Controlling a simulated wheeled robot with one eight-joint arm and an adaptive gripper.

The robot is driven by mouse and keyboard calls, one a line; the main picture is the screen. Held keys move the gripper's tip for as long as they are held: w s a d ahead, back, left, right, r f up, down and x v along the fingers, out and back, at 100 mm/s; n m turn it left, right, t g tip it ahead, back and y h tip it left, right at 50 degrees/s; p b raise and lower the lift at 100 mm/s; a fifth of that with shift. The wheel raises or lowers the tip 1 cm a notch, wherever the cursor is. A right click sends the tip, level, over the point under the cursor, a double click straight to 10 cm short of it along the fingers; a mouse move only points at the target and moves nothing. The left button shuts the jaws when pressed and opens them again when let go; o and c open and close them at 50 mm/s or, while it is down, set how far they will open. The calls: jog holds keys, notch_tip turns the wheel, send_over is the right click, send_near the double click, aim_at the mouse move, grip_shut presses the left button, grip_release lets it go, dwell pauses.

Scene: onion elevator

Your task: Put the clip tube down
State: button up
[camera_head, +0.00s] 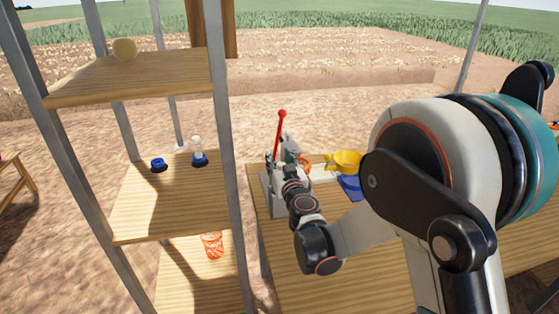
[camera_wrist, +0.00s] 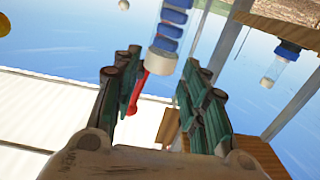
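The clip tube (camera_wrist: 171,30) is clear, with several blue rings stacked inside and a whitish end. In the wrist view it shows between and beyond my fingertips. My gripper (camera_wrist: 161,57) is open, with a gap between each finger and the tube. A red lever (camera_wrist: 138,92) shows beside the tube's whitish end; I cannot tell whether they touch. In the head view my gripper (camera_head: 288,150) is at the red lever (camera_head: 281,130) of the pale device (camera_head: 272,190) on the table (camera_head: 360,270). The clip tube is not clear there, and what supports it is hidden.
The shelf rack (camera_head: 150,195) stands left, with a clear jar with a blue base (camera_head: 198,150), a blue ring (camera_head: 157,164) and an orange net (camera_head: 212,246). A round onion (camera_head: 125,48) is on top. A yellow item (camera_head: 344,161) and blue item (camera_head: 351,186) lie right of the device.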

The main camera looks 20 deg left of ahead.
jog(key=shift+s+r+p, duration=0.1)
jog(key=shift+r+p, duration=0.3)
jog(key=shift+p, duration=0.05)
jog(key=p+v, duration=0.2)
jog(key=v, duration=1)
jog(key=shift+f, duration=0.15)
